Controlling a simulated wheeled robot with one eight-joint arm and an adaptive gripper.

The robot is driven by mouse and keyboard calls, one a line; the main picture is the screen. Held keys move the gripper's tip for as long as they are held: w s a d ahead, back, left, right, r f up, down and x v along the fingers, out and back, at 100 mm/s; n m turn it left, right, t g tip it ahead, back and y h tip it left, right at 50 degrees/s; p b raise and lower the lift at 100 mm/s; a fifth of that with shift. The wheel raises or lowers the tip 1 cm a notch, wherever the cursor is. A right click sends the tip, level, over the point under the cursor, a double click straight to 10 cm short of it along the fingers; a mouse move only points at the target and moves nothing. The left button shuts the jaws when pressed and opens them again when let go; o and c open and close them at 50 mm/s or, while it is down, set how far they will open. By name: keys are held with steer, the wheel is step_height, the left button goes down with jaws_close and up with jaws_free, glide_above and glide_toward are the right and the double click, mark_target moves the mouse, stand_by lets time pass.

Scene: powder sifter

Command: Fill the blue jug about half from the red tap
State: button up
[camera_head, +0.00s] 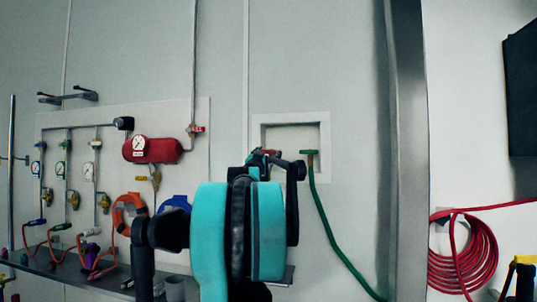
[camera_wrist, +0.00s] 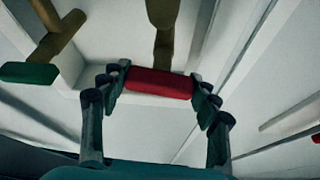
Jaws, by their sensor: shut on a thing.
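The red tap (camera_head: 268,152) is in the wall recess in the head view, mostly hidden behind my gripper (camera_head: 270,165). In the wrist view its red handle (camera_wrist: 160,84) lies crosswise between the two fingers of my gripper (camera_wrist: 158,90), which are shut on it. A brass tap body (camera_wrist: 165,30) rises behind the handle. I cannot make out the blue jug for sure in either view. My turquoise arm covers the area under the red tap in the head view.
A green tap (camera_head: 309,154) with a hanging green hose (camera_head: 328,218) is just right of the red tap; its green handle (camera_wrist: 28,72) shows in the wrist view. A grey post (camera_head: 408,150) stands farther right. Gauges and a bench (camera_head: 62,276) are at left.

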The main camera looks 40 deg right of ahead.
steer(key=shift+n+t+y, duration=0.5)
steer(key=shift+n+t, duration=0.1)
steer(key=shift+n, duration=0.9)
steer(key=o, duration=1.2)
steer(key=v, duration=1.2)
steer(key=shift+s+f, duration=0.1)
